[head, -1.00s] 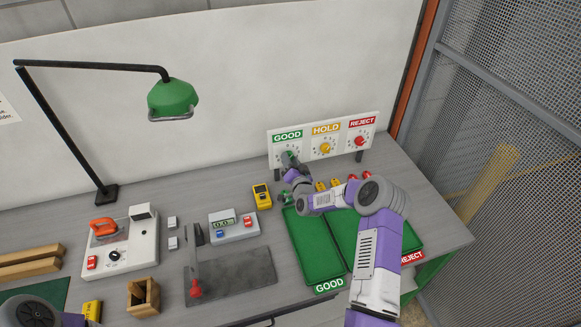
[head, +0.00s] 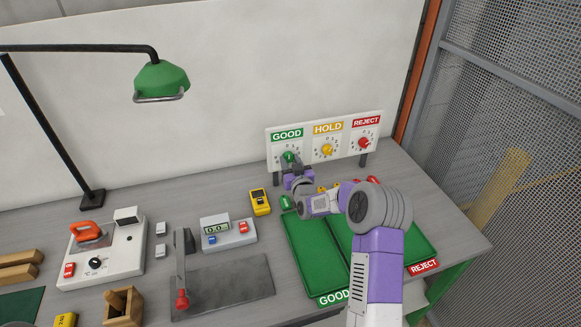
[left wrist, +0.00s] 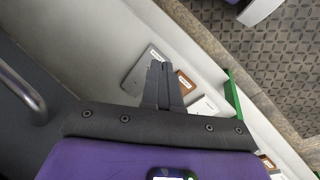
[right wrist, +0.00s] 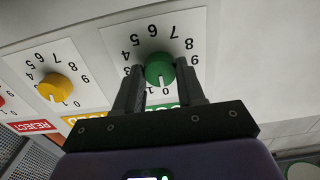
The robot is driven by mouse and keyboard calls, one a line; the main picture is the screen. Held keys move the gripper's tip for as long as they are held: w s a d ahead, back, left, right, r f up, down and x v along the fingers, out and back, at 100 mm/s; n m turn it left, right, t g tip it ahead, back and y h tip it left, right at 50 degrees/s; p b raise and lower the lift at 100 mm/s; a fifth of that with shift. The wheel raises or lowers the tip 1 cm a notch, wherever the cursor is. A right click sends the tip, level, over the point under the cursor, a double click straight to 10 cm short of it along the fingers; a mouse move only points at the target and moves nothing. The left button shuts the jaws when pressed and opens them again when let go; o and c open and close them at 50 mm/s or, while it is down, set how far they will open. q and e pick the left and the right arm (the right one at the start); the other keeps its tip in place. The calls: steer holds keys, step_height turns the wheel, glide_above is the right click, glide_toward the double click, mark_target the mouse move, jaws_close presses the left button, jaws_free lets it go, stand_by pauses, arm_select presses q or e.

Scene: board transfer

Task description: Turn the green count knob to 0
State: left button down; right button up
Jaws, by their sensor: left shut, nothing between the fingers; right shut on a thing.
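The green count knob (right wrist: 160,68) sits on the white dial under the GOOD label, with the digits upside down in the right wrist view. Its white mark points to the lower side of the picture, near 0 and 1; I cannot tell exactly which. My right gripper (right wrist: 159,90) is shut on the knob, one finger on each side. In the head view the green knob (head: 289,157) shows at the left of the dial panel, with my right gripper (head: 291,166) against it. My left gripper (left wrist: 161,72) is shut and empty, away from the panel; it is out of the head view.
The yellow HOLD knob (right wrist: 53,86) and red REJECT knob (head: 364,143) are beside the green one. Green trays (head: 312,262) lie below the panel. A yellow meter (head: 260,201), a counter box (head: 228,235) and a lamp (head: 160,80) stand to the left.

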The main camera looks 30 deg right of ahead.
stand_by(0.5)
steer(key=o, duration=1)
steer(key=shift+o, duration=0.2)
steer(key=shift+s, duration=0.1)
steer(key=v, duration=0.7)
steer(key=shift+s+b, duration=0.2)
steer(key=shift+b, duration=0.1)
